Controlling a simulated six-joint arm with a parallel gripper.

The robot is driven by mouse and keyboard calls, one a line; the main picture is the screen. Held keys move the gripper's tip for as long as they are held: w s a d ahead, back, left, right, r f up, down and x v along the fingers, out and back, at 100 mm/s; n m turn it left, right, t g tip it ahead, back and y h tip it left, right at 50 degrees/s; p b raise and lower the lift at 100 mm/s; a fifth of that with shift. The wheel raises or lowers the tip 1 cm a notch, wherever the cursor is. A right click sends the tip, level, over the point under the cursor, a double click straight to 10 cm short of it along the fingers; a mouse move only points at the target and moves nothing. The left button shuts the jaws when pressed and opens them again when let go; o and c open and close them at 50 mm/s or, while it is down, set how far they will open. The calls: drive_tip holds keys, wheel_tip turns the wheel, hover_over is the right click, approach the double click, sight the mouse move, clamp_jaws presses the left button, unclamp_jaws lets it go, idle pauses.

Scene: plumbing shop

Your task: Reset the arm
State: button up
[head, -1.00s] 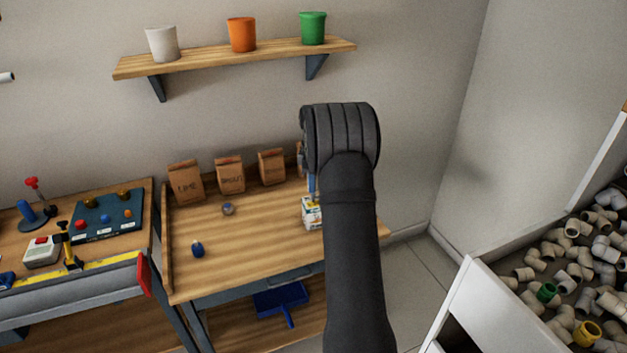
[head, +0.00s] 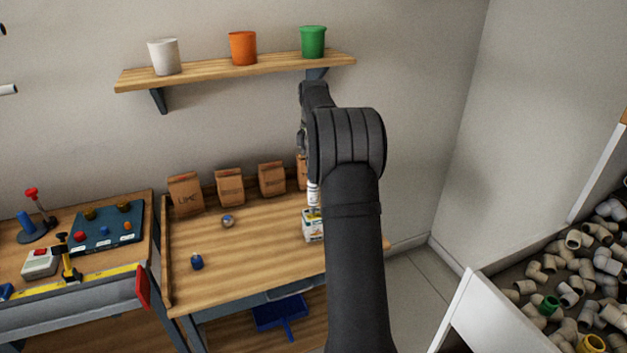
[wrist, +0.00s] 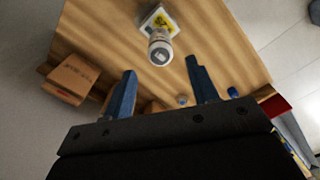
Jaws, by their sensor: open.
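My gripper (wrist: 163,88) shows in the wrist view with its two blue fingers spread apart and nothing between them. It is above the wooden bench (head: 260,250). A white bottle or can (wrist: 160,50) stands beyond the fingertips, on or against a white and yellow box (wrist: 152,22); I cannot tell which. In the head view my dark arm rises in front of the bench's right side and hides the gripper. The box (head: 312,226) shows just left of the arm, with part of the white bottle (head: 313,192) above it.
Several paper bags (head: 229,187) line the bench's back. A small blue item (head: 197,261) and a round item (head: 228,221) lie on it. A shelf (head: 200,73) holds white, orange and green pots above. A bin of pipe fittings (head: 575,265) is at the right.

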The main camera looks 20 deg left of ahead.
drive_tip(key=shift+r, duration=1.05)
wheel_tip(320, 180, down, 13)
drive_tip(key=shift+r, duration=2.45)
